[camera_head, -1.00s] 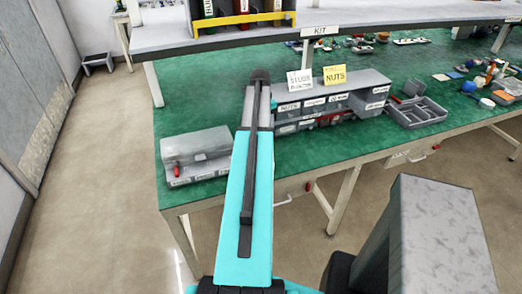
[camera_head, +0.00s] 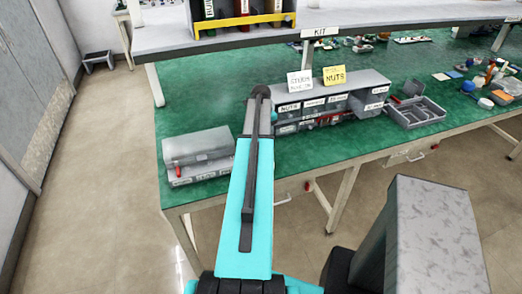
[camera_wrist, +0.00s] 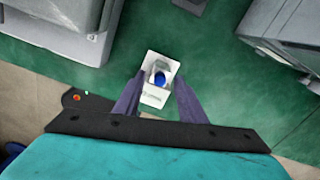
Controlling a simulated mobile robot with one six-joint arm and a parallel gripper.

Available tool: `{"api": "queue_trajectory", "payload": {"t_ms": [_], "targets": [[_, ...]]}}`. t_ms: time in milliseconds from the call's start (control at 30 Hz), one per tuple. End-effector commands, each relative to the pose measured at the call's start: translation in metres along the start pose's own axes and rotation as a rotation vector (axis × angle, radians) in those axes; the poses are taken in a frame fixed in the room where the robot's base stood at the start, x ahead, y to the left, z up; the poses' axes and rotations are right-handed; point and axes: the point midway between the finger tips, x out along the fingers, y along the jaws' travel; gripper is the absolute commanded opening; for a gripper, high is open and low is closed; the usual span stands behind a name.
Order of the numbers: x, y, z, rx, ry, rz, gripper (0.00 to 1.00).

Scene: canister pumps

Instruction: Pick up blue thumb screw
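The blue thumb screw (camera_wrist: 160,79) shows in the wrist view as a small round blue top on a white labelled holder (camera_wrist: 155,96) over the green bench. My gripper (camera_wrist: 158,84) has its two purple fingers spread, one on each side of the white holder. A gap shows between them, and whether either finger touches the holder I cannot tell. The gripper appears empty. In the head view my arm hides the gripper tips and the screw, between the grey box and the drawer unit.
A grey box (camera_head: 197,147) stands left of my arm, and a labelled drawer unit (camera_head: 340,95) stands close on the right. An open grey tray (camera_head: 416,112) lies further right. The bench's front edge (camera_head: 205,201) and a shelf (camera_head: 340,22) behind bound the green surface.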

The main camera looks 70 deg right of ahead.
Motion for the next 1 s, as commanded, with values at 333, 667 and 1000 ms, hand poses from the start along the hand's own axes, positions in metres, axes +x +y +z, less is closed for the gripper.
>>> {"api": "queue_trajectory", "payload": {"t_ms": [333, 667, 1000], "targets": [[-0.0003, 0.0, 0.0, 0.0, 0.0, 0.0, 0.35], [-0.0004, 0.0, 0.0001, 0.0, 0.0, 0.0, 0.0], [-0.0026, -0.0001, 0.0002, 0.0, -0.001, -0.001, 0.0]]}}
